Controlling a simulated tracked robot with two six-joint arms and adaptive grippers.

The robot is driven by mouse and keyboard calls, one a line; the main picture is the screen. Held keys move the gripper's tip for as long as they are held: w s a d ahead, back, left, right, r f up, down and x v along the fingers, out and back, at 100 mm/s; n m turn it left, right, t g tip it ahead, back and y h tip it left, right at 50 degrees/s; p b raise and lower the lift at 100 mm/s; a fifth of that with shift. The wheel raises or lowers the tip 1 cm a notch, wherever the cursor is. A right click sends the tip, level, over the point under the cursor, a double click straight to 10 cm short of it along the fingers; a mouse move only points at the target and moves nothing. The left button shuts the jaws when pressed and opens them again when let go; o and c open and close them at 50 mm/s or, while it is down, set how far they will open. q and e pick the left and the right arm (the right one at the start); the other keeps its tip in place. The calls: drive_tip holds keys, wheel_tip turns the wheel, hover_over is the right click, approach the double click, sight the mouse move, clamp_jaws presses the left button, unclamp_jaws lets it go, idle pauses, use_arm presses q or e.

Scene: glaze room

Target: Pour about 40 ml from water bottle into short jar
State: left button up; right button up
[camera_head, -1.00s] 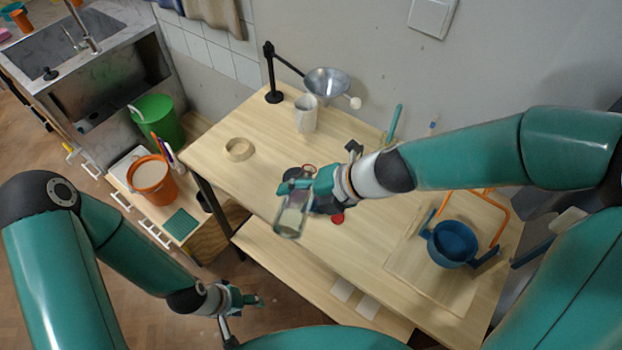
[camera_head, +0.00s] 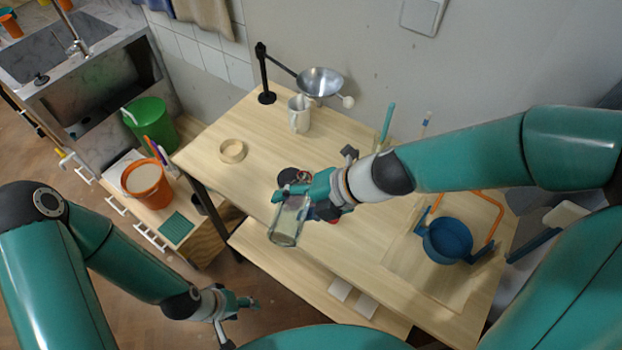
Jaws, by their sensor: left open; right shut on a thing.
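My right gripper (camera_head: 298,196) is shut on a clear glass vessel (camera_head: 286,226), which I take for the water bottle. It is held tilted near the front edge of the wooden table, with a pale tone showing through its lower part. I cannot pick out the short jar with certainty. A dark round thing (camera_head: 293,176) sits just behind my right gripper, partly hidden by it. My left gripper (camera_head: 248,303) is open and empty, low at the front left, away from the tabletop.
A white cup (camera_head: 299,118) stands below a metal funnel (camera_head: 321,81) on a black stand. A low tan ring (camera_head: 232,151) lies on the wooden table (camera_head: 215,180). A blue pot (camera_head: 448,242) stands at the right. The table's left part is mostly clear.

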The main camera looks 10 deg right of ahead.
drive_tip(key=shift+s+a+r, duration=0.15)
drive_tip(key=shift+s+a, duration=0.35)
drive_tip(key=shift+s, duration=0.05)
idle(0.5)
